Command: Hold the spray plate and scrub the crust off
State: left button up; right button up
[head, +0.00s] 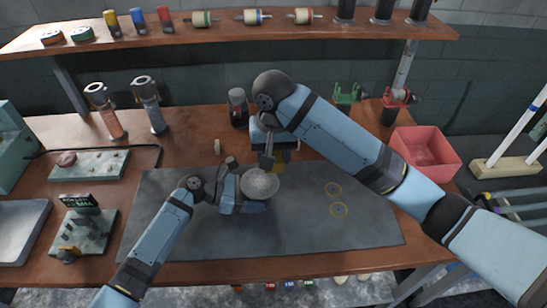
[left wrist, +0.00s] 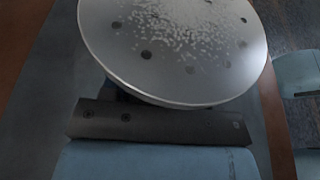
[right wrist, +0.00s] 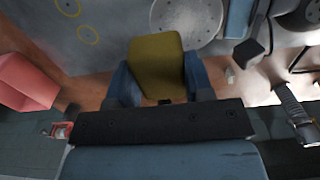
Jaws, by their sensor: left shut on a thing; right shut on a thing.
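The spray plate (head: 260,183) is a round pale-grey disc with small dark holes. My left gripper (head: 243,194) is shut on it and holds it over the grey mat. In the left wrist view the plate (left wrist: 180,70) carries a white speckled crust on its upper middle, while its near rim looks cleaner. My right gripper (head: 272,143) is shut on an olive-yellow scrubbing pad (right wrist: 158,65), just behind the plate in the head view. In the right wrist view the pad appears apart from the plate (right wrist: 187,18). The left fingertips are hidden by the plate.
The grey mat (head: 330,225) is mostly bare, with two yellow rings (head: 336,199) at right. A red bin (head: 425,150) stands at the right. A dark jar (head: 237,107) and two metal-topped tools (head: 147,103) stand behind. A control box (head: 82,228) sits at left.

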aim_at(274, 154)
jog(key=shift+r, duration=1.55)
jog(key=s+d+f, duration=0.3)
jog(key=d, duration=0.5)
jog(key=s+d+f, duration=0.3)
jog(key=d, duration=0.5)
jog(key=s+d+f, duration=0.2)
jog(key=d+f, duration=0.1)
jog(key=d, duration=0.5)
jog(key=f, duration=0.5)
jog(key=shift+s+d+f, duration=0.1)
jog(key=shift+s+d, duration=0.1)
jog(key=shift+s, duration=0.1)
jog(key=shift+f, duration=2.3)
jog(key=shift+f, duration=0.1)
